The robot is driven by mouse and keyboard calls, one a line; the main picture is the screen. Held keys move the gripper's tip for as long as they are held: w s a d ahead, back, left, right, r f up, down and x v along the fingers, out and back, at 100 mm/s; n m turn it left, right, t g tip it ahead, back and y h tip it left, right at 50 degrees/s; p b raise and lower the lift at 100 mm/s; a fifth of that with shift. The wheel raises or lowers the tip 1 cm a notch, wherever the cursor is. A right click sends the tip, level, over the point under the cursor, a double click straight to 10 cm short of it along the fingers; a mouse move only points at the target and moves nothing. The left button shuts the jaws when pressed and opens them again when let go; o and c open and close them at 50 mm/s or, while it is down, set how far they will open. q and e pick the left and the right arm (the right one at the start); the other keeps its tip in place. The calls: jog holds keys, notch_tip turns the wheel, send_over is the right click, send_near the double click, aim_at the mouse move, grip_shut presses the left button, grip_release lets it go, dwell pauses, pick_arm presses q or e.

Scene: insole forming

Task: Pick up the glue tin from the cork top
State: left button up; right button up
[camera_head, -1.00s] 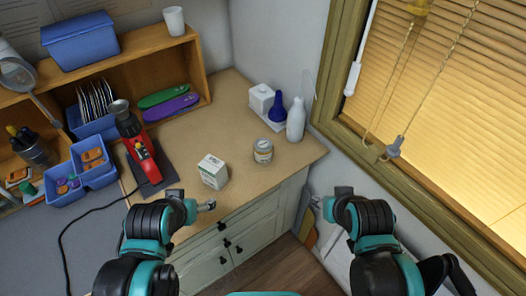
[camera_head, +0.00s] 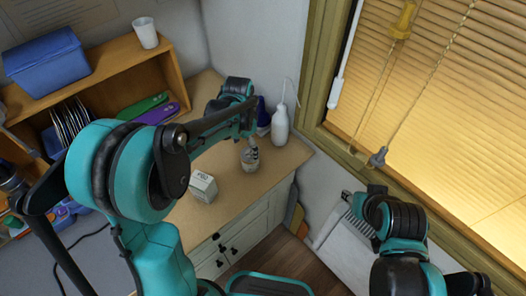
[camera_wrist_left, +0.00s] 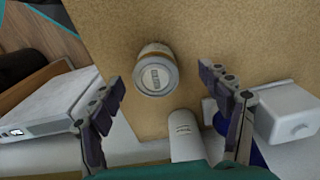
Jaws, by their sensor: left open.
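The glue tin (camera_head: 250,161), a small pale jar with a label and a light lid, stands upright on the cork top (camera_head: 229,192). My left arm reaches across from the left, and my left gripper (camera_head: 252,143) is at the tin, partly covering it in the head view. In the left wrist view the tin (camera_wrist_left: 155,74) shows lid-on between the spread fingers of my open left gripper (camera_wrist_left: 162,79). Neither finger clearly touches it. My right gripper (camera_head: 347,197) is at the lower right by the window wall, away from the cork top; its fingers are too small to read.
A white bottle (camera_head: 280,125) and a blue bulb (camera_head: 262,113) stand just behind the tin; the bottle (camera_wrist_left: 184,137) is close to the fingers in the wrist view. A small white carton (camera_head: 203,187) stands left of the tin. The window frame (camera_head: 314,75) bounds the right side.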

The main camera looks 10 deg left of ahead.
aim_at(247, 166)
pick_arm(q)
jog(key=shift+w+d+f, duration=0.25)
jog(key=shift+w+f, duration=0.05)
jog(key=shift+f, duration=0.05)
jog(key=shift+d+f+m, duration=0.1)
jog(key=shift+f+m, duration=0.2)
jog(key=shift+f, duration=0.05)
jog(key=f, duration=0.2)
jog(key=f+b, duration=0.1)
jog(key=f, duration=0.1)
jog(key=f+b, duration=0.1)
jog(key=f, duration=0.2)
jog(key=shift+d, duration=0.4)
jog(key=shift+s, duration=0.1)
jog(key=c, duration=1.4)
